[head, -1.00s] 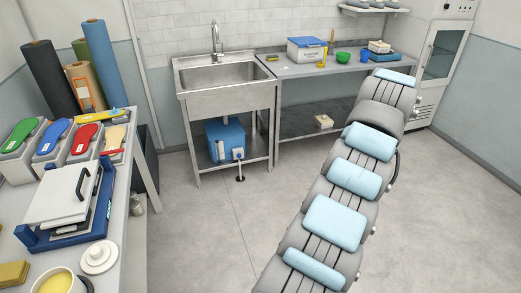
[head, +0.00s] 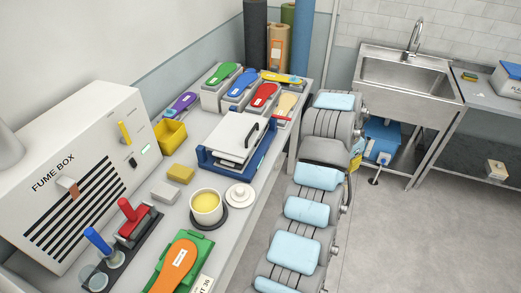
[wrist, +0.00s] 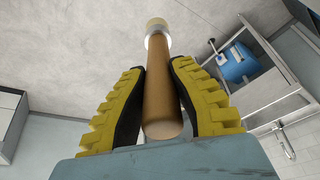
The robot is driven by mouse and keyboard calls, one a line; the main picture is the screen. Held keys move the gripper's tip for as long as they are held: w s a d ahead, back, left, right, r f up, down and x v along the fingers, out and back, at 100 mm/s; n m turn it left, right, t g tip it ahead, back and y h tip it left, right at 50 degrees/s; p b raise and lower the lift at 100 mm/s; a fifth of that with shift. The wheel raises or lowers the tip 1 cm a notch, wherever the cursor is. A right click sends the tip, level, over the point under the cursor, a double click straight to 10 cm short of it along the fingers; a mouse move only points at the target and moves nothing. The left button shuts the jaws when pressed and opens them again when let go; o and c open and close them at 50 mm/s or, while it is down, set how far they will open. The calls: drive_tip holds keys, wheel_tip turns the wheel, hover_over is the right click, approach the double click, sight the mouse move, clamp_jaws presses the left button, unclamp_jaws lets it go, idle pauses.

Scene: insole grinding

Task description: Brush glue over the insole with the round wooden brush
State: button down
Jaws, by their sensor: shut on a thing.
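My gripper (wrist: 158,70), with yellow ribbed fingers, is shut on the wooden handle of the round brush (wrist: 161,105) in the wrist view. The brush's pale tip points away from my gripper, past a shiny collar. In the head view a yellow piece, perhaps a finger of my gripper, shows beside my arm, right of the bench. The brush cannot be made out there. An orange insole (head: 175,265) lies on a green holder (head: 198,250) at the front of the bench. An open pot of yellow glue (head: 206,206) stands behind it, its white lid (head: 240,195) beside it.
The fume box (head: 75,175) stands at the left. A white-topped press (head: 238,138) and several coloured insoles on blocks (head: 237,87) fill the bench's back. The sink (head: 410,75) is at the right, with open floor before it.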

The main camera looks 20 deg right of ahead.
drive_tip(key=w+a+p, duration=0.3)
drive_tip(key=w+a, duration=0.2)
drive_tip(key=a, duration=0.6)
drive_tip(key=w+a+p, duration=0.3)
drive_tip(key=w+a, duration=0.3)
drive_tip(key=a, duration=0.6)
drive_tip(key=w+a+f+t+h+p, duration=0.1)
drive_tip(key=a+p, duration=0.3)
drive_tip(key=a, duration=1.8)
wheel_tip(320, 180, down, 6)
drive_tip(key=p, duration=0.1)
drive_tip(key=shift+n, duration=0.4)
drive_tip(key=shift+w+a+f+b, duration=0.1)
drive_tip(key=shift+f+b, duration=0.65)
drive_tip(key=shift+b, duration=0.6)
idle(0.5)
drive_tip(key=shift+r, duration=0.1)
idle(0.6)
